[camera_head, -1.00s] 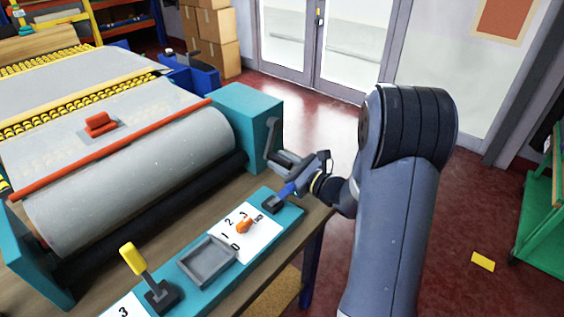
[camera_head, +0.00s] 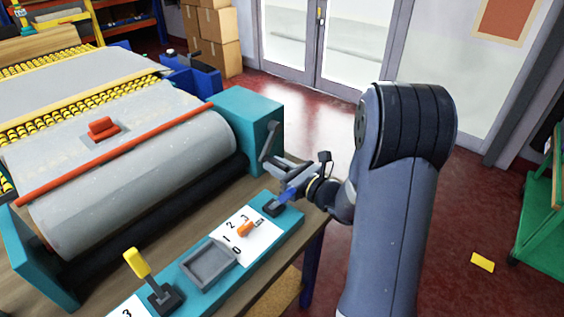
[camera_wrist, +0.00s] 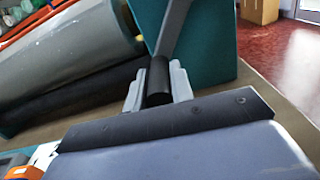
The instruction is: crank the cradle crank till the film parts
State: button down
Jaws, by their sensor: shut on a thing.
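The cradle crank (camera_head: 266,142) is a dark grey arm on the right side of the teal end housing (camera_head: 247,112). Its black handle (camera_wrist: 158,82) lies between the light grey fingers of my gripper (camera_wrist: 157,86) in the wrist view. My gripper is shut on that handle, just right of the housing in the head view. A large grey roll (camera_head: 140,170) lies in the cradle, with a grey sheet running back from it. I cannot tell the film apart from this sheet, and no split shows.
Below the crank, a teal panel carries a blue-handled lever (camera_head: 287,196), an orange knob (camera_head: 246,228), a grey tray (camera_head: 208,262) and a yellow-handled lever (camera_head: 137,263). A red bar (camera_head: 120,150) crosses the roll. Open red floor lies right of the bench.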

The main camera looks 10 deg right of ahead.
jog(key=shift+s+a+r, duration=0.2)
jog(key=shift+a+r, duration=0.15)
jog(key=c, duration=1.2)
grip_release()
jog(key=shift+c, duration=0.2)
jog(key=shift+s, duration=0.1)
jog(key=v, duration=1)
jog(key=shift+s+d, duration=0.2)
jog(key=shift+s, duration=0.1)
jog(key=shift+c, duration=0.2)
